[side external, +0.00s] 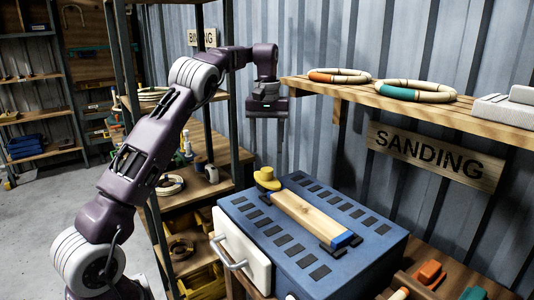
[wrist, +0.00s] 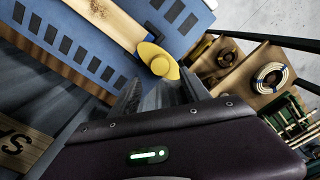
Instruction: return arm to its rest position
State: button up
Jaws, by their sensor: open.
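My arm reaches in from the lower left of the side external view and bends over at the top. My gripper (side external: 267,125) hangs pointing down in free space behind the blue box. Its two fingers are apart with nothing between them. In the wrist view the gripper fingers (wrist: 160,98) show above the dark housing, with the yellow knob beyond their tips. The gripper touches nothing that I can see.
A blue box (side external: 372,262) with dark slots carries a wooden board (side external: 308,217) and a yellow knob (side external: 266,179). A wooden shelf (side external: 440,111) with rattan rings (side external: 415,91) juts out at right. Dark-posted shelving (side external: 232,125) stands close beside my arm.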

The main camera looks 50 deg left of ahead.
dwell(0.3)
jog(key=s+d+r+m+t, duration=0.25)
jog(key=s+d+r, duration=0.25)
jog(key=s+d, duration=0.3)
jog(key=s+d+r+m+t, duration=0.1)
jog(key=s+d+r+m, duration=0.2)
jog(key=s+d+r, duration=0.45)
jog(key=s+d+f+m+t, duration=0.1)
jog(key=s+d+f, duration=0.3)
jog(key=s, duration=0.4)
jog(key=s+d+f+m+t, duration=0.1)
jog(key=s+d+f+m, duration=0.3)
jog(key=s+f, duration=0.2)
jog(key=shift+s, duration=1.25)
